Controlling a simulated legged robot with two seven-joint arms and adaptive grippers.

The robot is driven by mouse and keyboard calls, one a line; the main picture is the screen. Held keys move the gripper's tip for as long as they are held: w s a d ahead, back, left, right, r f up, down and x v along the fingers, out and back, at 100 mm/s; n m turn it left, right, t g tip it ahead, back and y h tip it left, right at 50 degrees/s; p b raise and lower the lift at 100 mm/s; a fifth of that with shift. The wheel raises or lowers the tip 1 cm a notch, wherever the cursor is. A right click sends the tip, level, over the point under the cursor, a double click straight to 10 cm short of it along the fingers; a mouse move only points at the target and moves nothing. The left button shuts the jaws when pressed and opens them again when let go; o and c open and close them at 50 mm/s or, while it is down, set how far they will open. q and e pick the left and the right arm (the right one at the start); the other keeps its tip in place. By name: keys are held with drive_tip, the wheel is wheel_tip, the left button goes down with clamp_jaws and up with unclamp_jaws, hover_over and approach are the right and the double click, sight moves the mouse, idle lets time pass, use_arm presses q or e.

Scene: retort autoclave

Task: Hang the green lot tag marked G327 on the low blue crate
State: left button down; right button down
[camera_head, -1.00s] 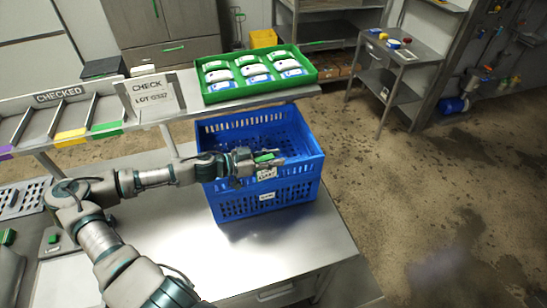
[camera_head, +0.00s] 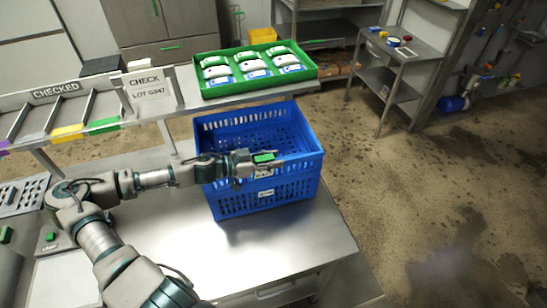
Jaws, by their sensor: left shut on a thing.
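The low blue crate (camera_head: 300,183) stands on the steel table, open at the top. It looks empty where I can see into it. My left gripper (camera_head: 266,162) is in front of the crate's near side, close to its upper rim. It is shut on a small green tag (camera_head: 264,157); the marking is too small to read. A white label shows just below the fingers, and I cannot tell whether it belongs to the tag or the crate. Whether the tag touches the crate is unclear. My right gripper is not in view.
A green tray (camera_head: 205,89) of white packs stands on the raised shelf behind the crate. A "CHECK LOT" sign (camera_head: 146,89) and a "CHECKED" rack (camera_head: 58,92) with coloured slots are at left. The steel table (camera_head: 290,245) is bare in front of the crate.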

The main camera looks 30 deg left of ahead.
use_arm(q)
drive_tip(key=shift+w+a+f, duration=0.1)
drive_tip(key=shift+a+f, duration=0.1)
drive_tip(key=shift+f, duration=0.15)
drive_tip(key=shift+d+f+b, duration=0.1)
drive_tip(key=shift+f+b, duration=0.05)
drive_tip(key=shift+b, duration=0.15)
drive_tip(key=c, duration=0.7)
unclamp_jaws()
drive_tip(key=shift+c, duration=0.2)
wheel_tip(320, 180, up, 10)
drive_tip(key=shift+r, duration=0.15)
